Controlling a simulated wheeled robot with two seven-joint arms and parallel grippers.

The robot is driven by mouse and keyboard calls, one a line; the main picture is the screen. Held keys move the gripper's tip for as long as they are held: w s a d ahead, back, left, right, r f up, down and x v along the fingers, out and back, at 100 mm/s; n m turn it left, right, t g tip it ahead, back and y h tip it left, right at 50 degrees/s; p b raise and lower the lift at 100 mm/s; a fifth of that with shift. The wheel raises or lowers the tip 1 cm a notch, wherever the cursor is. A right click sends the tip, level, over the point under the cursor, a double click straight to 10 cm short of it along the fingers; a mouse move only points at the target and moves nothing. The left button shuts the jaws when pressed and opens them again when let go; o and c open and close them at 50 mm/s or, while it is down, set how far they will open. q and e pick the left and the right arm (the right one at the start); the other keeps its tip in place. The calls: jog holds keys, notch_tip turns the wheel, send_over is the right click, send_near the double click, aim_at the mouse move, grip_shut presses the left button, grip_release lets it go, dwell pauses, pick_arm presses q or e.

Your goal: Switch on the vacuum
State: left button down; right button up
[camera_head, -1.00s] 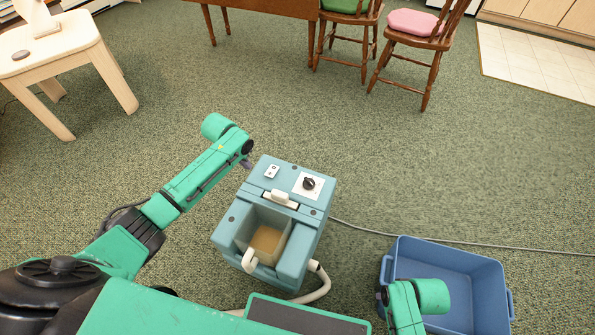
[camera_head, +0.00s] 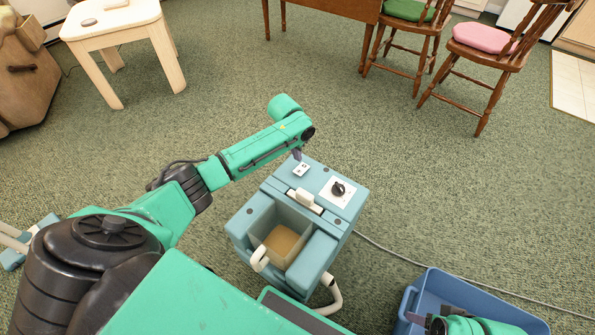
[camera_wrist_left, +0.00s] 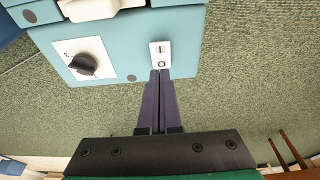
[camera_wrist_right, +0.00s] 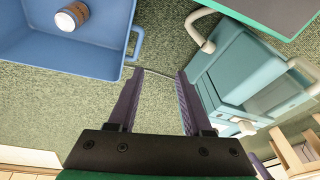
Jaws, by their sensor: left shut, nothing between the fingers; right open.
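The vacuum (camera_head: 268,213) is a blue-grey boxy machine with an open bin and a cream hose, standing upright on the carpet. Its top has a small white rocker switch (camera_head: 301,170) and a black dial (camera_head: 338,188) on a white plate. My left gripper (camera_head: 297,155) is shut and empty at the switch. In the left wrist view, its fingertips (camera_wrist_left: 160,73) reach the switch's (camera_wrist_left: 160,52) edge nearest the circle mark; I cannot tell whether they touch. My right gripper (camera_wrist_right: 159,72) is open and empty, beside the blue bin, with the vacuum (camera_wrist_right: 250,75) to the right.
A blue bin (camera_head: 405,304) stands right of the vacuum; a brown-labelled can (camera_wrist_right: 72,16) lies in it in the right wrist view. A grey cord (camera_head: 440,262) runs right across the carpet. A pale stool-table (camera_head: 110,22) and wooden chairs (camera_head: 490,62) stand farther back, with open carpet between.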

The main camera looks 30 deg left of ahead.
aim_at(299, 172)
pick_arm(q)
jog(key=b+x, duration=0.1)
jog(key=x, duration=0.2)
jog(key=s+b+x, duration=0.1)
jog(key=x, duration=0.2)
jog(key=shift+s+a+f+b, duration=0.1)
jog(key=shift+s+f+b, duration=0.05)
jog(key=shift+f+b, duration=0.2)
jog(key=shift+f, duration=0.2)
pick_arm(e)
jog(key=w+a+f+t+y, duration=0.2)
jog(key=w+a+f+t, duration=0.2)
jog(key=a, duration=0.3)
jog(key=shift+w+a+f+n+y, duration=0.3)
jog(key=shift+f+y, duration=0.1)
jog(key=shift+f, duration=0.2)
jog(key=shift+d, duration=0.1)
pick_arm(q)
jog(key=shift+s+p, duration=0.15)
jog(key=shift+p, duration=0.5)
jog(key=shift+f, duration=0.2)
jog(key=shift+r+p, duration=0.8)
jog(key=shift+p, duration=0.05)
pick_arm(e)
jog(key=shift+s+d+r+g+h, duration=0.2)
jog(key=shift+d+r, duration=0.2)
jog(key=shift+r, duration=0.35)
jog(key=shift+s+d+r+g+h, duration=0.1)
jog(key=shift+s+d+r+g, duration=0.2)
jog(key=shift+r, duration=0.4)
